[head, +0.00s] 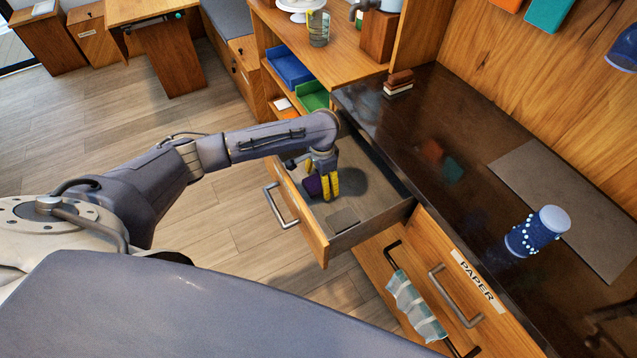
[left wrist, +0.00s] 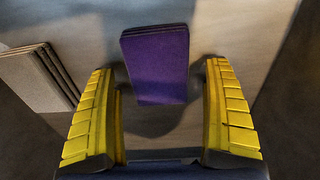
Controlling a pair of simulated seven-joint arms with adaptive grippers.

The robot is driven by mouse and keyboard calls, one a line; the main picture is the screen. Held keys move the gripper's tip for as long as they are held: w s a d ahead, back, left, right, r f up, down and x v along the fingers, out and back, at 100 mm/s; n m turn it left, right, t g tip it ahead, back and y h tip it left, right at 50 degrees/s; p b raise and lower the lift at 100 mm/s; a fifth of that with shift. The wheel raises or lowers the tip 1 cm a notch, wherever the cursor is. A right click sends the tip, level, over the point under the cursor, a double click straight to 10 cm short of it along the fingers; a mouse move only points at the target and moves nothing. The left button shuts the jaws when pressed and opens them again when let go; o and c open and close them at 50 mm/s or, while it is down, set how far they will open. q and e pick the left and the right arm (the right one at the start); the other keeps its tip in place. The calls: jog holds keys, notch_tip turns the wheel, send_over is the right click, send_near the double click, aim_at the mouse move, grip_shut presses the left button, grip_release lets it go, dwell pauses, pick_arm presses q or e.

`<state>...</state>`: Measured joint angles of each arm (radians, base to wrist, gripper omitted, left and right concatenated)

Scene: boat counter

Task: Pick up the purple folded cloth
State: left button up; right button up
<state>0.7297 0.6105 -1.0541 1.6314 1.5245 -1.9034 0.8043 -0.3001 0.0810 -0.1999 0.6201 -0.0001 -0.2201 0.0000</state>
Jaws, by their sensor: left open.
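The purple folded cloth (left wrist: 156,65) lies in an open drawer, seen between the yellow fingers in the left wrist view. In the head view only a bit of purple (head: 313,186) shows beside the fingers. My left gripper (head: 331,190) points down into the drawer. It is open, with a finger to each side of the cloth's near end in the left wrist view (left wrist: 160,115). Gaps show between the cloth and both fingers. My right gripper is not in view.
A grey-brown folded cloth (left wrist: 40,78) lies in the same drawer (head: 370,222), to the left in the wrist view. The drawer walls surround the gripper. A dark counter (head: 440,130) stands to the right, with a blue beaded cup (head: 537,232). A striped towel (head: 415,305) hangs from a rail below.

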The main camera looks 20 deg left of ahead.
pick_arm(q)
jog(key=c, duration=1.2)
jog(key=shift+r, duration=0.1)
jog(key=shift+c, duration=0.2)
notch_tip(320, 180, up, 20)
dwell(0.4)
